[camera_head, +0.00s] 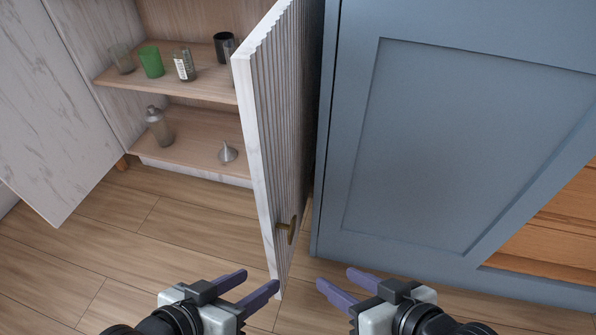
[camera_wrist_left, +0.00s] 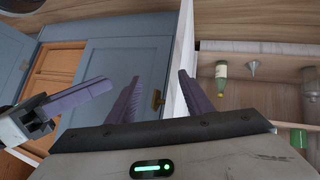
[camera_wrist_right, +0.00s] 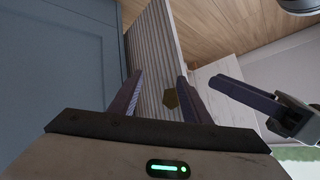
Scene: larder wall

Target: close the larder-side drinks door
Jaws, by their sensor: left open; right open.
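The larder-side drinks door (camera_head: 275,110) is a white door with a fluted face, standing open and jutting toward me. Its brass handle (camera_head: 291,230) is low on the fluted face, near the free edge. My left gripper (camera_head: 261,280) is open and empty, on the shelf side near the door's bottom corner. My right gripper (camera_head: 334,276) is open and empty, on the fluted side. The handle also shows between the fingers in the right wrist view (camera_wrist_right: 171,97). In the left wrist view, the door's pale edge (camera_wrist_left: 184,50) passes behind the fingers; I cannot tell whether they touch it.
The drinks cabinet's other door (camera_head: 50,110) also stands open at left. Its shelves hold a green cup (camera_head: 151,62), a bottle (camera_head: 160,126), a funnel (camera_head: 227,153) and several glasses. A blue larder cabinet (camera_head: 450,150) stands close at right. The wooden floor (camera_head: 160,235) in front is clear.

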